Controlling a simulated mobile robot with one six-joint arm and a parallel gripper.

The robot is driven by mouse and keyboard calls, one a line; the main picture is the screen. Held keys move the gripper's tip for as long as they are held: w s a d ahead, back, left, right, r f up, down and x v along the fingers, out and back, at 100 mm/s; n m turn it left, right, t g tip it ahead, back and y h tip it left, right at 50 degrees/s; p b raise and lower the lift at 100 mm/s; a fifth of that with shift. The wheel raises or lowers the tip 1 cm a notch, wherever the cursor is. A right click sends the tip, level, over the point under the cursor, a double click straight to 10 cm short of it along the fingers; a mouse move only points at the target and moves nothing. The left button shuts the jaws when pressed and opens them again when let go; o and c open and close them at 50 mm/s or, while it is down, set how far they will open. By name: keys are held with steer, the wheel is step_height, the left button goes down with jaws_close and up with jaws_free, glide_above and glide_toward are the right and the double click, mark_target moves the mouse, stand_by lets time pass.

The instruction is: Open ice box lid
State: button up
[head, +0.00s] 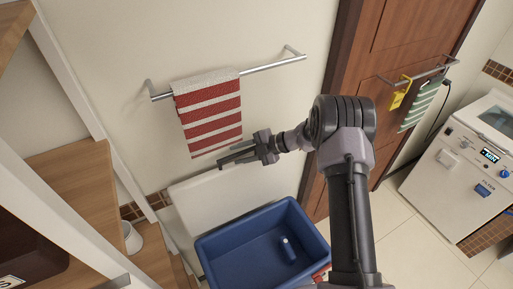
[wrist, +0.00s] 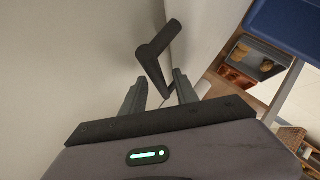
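The ice box (head: 303,226) is a blue bin low in the head view, and its inside is visible. Its white lid (head: 205,200) stands raised behind it, close to the wall. The box also shows at the upper right of the wrist view (wrist: 285,30). My gripper (head: 225,160) is by the lid's upper edge. In the wrist view its two fingers (wrist: 160,90) are apart. A dark bent handle (wrist: 155,50) lies just past the fingertips, its lower end between them in the picture; I cannot tell whether they touch.
A red striped towel (head: 210,110) hangs on a wall rail (head: 275,65) above my gripper. Wooden shelves (head: 75,170) stand at left. A brown door (head: 400,60) and a white appliance (head: 455,185) are at right. Tiled floor (head: 410,235) shows between box and appliance.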

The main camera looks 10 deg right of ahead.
steer(key=v, duration=1.6)
steer(key=shift+b, duration=0.4)
steer(key=shift+r, duration=0.15)
steer(key=s+a+f+n+g+h+b, duration=0.1)
steer(key=s+a+n+h+b, duration=0.3)
steer(key=s+n+b, duration=0.5)
steer(key=s+a+f+n+g+h+b, duration=0.1)
steer(key=s+a+n+b, duration=0.5)
steer(key=n, duration=0.5)
steer(key=s+f+n+t+h+b, duration=0.2)
steer(key=s+f+n+b, duration=0.3)
steer(key=n, duration=0.6)
steer(key=s+f+n+t+h+b, duration=0.1)
steer(key=s+f+n+h+b, duration=0.1)
steer(key=s+f+n+b, duration=0.4)
steer(key=s+d+n+b, duration=0.1)
steer(key=s+n+b, duration=0.2)
steer(key=s+n, duration=0.2)
steer(key=shift+s+t+h, duration=0.4)
